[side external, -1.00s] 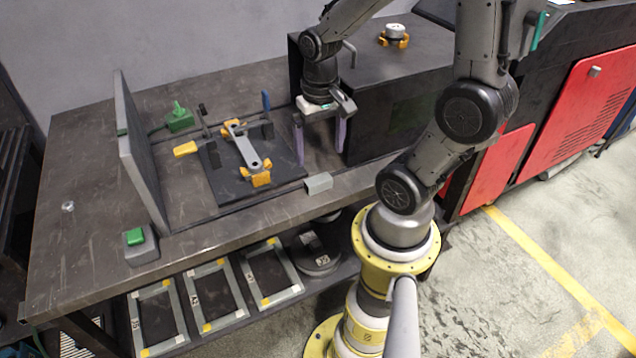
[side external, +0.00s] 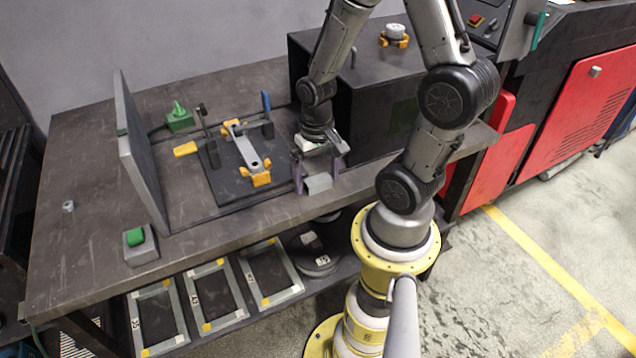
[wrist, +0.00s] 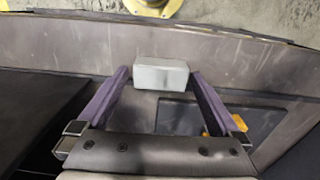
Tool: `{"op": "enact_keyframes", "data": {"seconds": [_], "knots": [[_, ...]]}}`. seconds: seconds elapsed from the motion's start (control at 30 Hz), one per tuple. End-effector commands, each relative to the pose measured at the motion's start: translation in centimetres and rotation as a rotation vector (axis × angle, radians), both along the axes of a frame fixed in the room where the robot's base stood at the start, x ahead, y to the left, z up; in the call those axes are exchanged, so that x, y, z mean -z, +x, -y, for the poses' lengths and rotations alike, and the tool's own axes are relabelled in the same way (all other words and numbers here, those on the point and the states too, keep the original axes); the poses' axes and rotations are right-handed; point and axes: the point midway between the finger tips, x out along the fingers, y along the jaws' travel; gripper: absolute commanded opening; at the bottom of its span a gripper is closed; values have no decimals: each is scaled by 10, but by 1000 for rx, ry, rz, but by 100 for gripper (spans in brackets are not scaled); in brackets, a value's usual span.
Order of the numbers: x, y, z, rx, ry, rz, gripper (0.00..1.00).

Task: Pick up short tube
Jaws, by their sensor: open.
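The short tube (side external: 319,184) is a light grey rectangular piece lying near the front edge of the workbench, right of the fixture plate. It also shows in the wrist view (wrist: 160,74), lying crosswise between the fingertips. My gripper (side external: 318,178) is low over the bench with its two purple-grey fingers open, one on each side of the tube. In the wrist view the fingers of my gripper (wrist: 161,77) stand just beyond the tube's two ends. I cannot tell whether either finger touches it. The tube's underside is hidden.
A dark fixture plate (side external: 222,187) holds a grey bracket (side external: 247,153) and orange clamps, left of my gripper. A big dark box (side external: 375,122) stands behind and right. An upright grey panel (side external: 140,150) and a green button box (side external: 138,242) are at the left. The bench's front left is mostly clear.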

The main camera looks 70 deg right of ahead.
Motion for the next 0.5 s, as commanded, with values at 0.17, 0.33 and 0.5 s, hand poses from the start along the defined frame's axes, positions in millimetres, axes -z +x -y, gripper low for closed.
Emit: {"op": "enact_keyframes", "data": {"seconds": [0.17, 0.33, 0.5], "knots": [[0, 0, 0, 0, -1, 1, 77], [0, 0, 0, 0, -1, 1, 46], [-1, 0, 0, 0, -1, 1, 17]]}}
